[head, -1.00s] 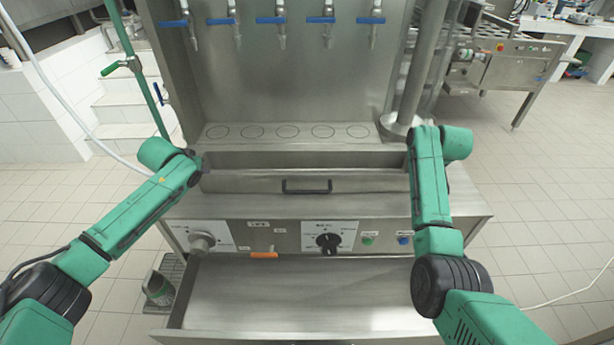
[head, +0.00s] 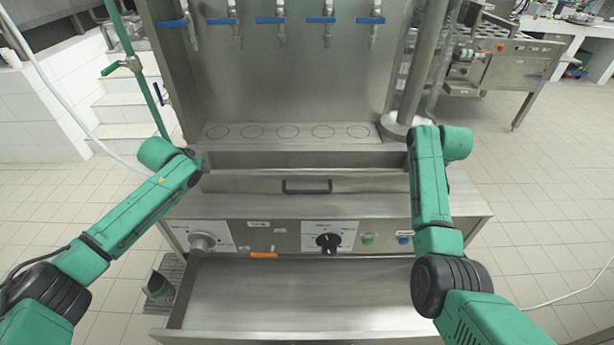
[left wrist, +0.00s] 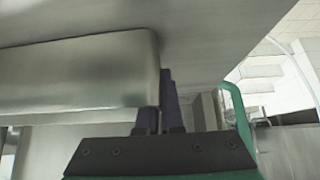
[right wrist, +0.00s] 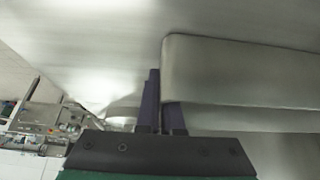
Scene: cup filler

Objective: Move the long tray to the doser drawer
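The long tray, a narrow grey metal box, spans between my two arms in the head view (head: 250,184), at the recess in the machine's top. Its ends show in the left wrist view (left wrist: 80,75) and the right wrist view (right wrist: 235,75). My left gripper (left wrist: 162,105) has its dark fingers close together at one tray end, one finger partly behind the wall. My right gripper (right wrist: 161,105) is likewise at the other end, its fingers close around the end wall. The fingertips are hidden in the head view. An open, empty metal drawer (head: 300,295) lies below the control panel.
Blue-handled taps (head: 280,25) hang above a ledge with marked circles (head: 287,131). The control panel has a black knob (head: 328,241). A thick pipe (head: 425,65) rises at the right.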

